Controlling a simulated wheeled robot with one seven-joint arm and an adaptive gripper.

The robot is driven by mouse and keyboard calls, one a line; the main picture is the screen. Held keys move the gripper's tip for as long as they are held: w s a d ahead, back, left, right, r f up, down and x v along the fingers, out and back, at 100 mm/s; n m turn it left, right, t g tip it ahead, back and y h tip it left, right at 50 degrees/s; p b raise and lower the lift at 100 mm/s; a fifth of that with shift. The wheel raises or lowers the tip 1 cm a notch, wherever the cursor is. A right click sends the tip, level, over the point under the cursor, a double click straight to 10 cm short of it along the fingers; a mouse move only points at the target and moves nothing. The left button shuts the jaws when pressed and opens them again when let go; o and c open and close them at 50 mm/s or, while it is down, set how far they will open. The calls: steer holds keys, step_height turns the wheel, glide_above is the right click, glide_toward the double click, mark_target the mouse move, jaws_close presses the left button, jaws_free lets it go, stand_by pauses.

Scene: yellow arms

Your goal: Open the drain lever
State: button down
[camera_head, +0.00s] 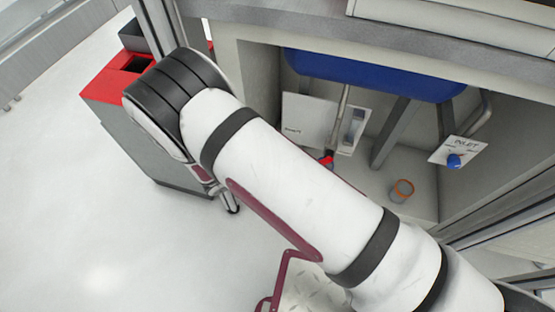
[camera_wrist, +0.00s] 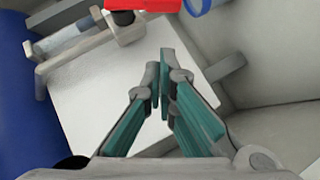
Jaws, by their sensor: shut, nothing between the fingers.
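In the head view, a small red part (camera_head: 327,160), seemingly the drain lever, shows low on a metal pipe (camera_head: 342,115) under a blue tank (camera_head: 375,77), partly cut off by my arm. In the wrist view, a red part (camera_wrist: 143,4) is cut off at the top edge, beside a grey pipe fitting (camera_wrist: 125,30). My gripper (camera_wrist: 161,65) has teal-padded fingers with their tips together and nothing between them. It points toward the red part, below it in the picture and apart from it. My gripper is hidden in the head view.
A white panel (camera_head: 305,118) stands behind the pipe. An INLET sign (camera_head: 462,150) with a blue knob (camera_head: 454,161) is at the right. An orange-rimmed cup-like item (camera_head: 402,190) sits on the cabinet floor. A red-topped cart (camera_head: 105,85) stands left. Cabinet walls bound the space.

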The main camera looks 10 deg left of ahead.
steer(key=shift+w+d+f+b, duration=0.1)
steer(key=shift+d+f+b, duration=0.25)
steer(key=shift+d, duration=0.4)
steer(key=shift+w+d+f+b, duration=0.15)
steer(key=shift+d+f+b, duration=0.1)
steer(key=shift+d+f, duration=0.35)
steer(key=shift+w+d+f+b, duration=0.1)
steer(key=shift+d+f+b, duration=0.2)
steer(key=shift+d, duration=0.55)
steer(key=shift+d, duration=0.15)
steer(key=shift+f, duration=0.1)
